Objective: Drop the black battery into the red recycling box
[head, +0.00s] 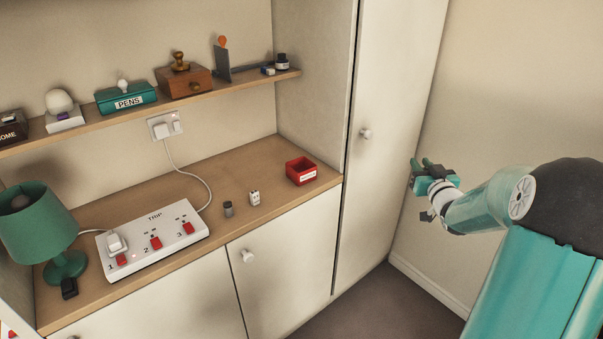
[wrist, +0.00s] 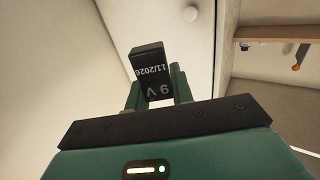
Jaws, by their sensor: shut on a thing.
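In the wrist view my gripper (wrist: 155,84) is shut on the black battery (wrist: 150,68), a block marked "9 V" and "11/2026" that stands out between the green fingers. The red recycling box (head: 302,172), open at the top with a white label, stands at the right end of the wooden worktop, to the left of my gripper.
On the worktop (head: 275,160) stand a grey cylinder (head: 228,209), a small white block (head: 254,198), a white power strip (head: 155,240) and a green lamp (head: 38,225), with a small black object (head: 69,288) beside its base. A shelf (head: 225,85) runs above. The tall cupboard (head: 385,130) adjoins the worktop.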

